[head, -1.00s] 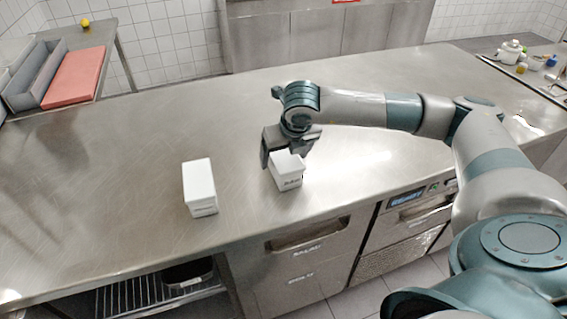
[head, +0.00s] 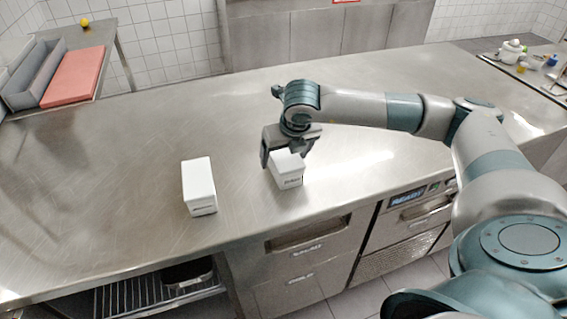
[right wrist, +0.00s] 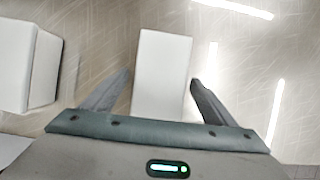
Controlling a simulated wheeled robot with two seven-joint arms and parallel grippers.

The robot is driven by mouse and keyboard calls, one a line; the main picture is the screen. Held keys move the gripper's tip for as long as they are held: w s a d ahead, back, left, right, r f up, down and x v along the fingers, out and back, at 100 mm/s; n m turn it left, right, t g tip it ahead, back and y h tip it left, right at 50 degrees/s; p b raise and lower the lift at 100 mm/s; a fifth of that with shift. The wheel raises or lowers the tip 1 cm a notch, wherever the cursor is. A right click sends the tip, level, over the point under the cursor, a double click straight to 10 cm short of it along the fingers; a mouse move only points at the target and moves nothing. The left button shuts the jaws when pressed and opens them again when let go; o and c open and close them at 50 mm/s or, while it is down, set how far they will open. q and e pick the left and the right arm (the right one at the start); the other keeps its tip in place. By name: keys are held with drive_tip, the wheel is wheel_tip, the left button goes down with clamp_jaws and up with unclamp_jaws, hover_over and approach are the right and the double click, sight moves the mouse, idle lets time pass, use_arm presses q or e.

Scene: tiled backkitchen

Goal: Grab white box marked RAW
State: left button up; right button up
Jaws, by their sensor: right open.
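Two white boxes stand on the steel counter. The right white box (head: 287,172) has a small dark marking low on its front that is too small to read. The left white box (head: 199,186) also has a small unreadable dark marking near its bottom. My right gripper (head: 284,160) is open at the right box, with its fingers on either side of the box's top. In the right wrist view, the right box (right wrist: 162,75) lies between the two open fingers (right wrist: 156,95), with gaps visible. The left box (right wrist: 20,65) shows at the left edge there. My left gripper is not in view.
The steel counter (head: 110,200) is clear around the boxes. A red board (head: 74,77) and a grey bin (head: 35,75) sit on a side table at the far left. Kitchen items (head: 512,50) stand at the far right.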

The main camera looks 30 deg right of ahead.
sight(282, 151)
use_arm(q)
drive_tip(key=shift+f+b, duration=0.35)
drive_tip(key=shift+b, duration=0.05)
use_arm(e)
drive_tip(key=shift+s+d+f, duration=0.1)
drive_tip(key=shift+d+f, duration=0.15)
drive_tip(key=shift+f, duration=0.1)
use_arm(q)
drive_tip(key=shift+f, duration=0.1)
use_arm(e)
drive_tip(key=shift+f, duration=0.1)
drive_tip(key=c, duration=1.5)
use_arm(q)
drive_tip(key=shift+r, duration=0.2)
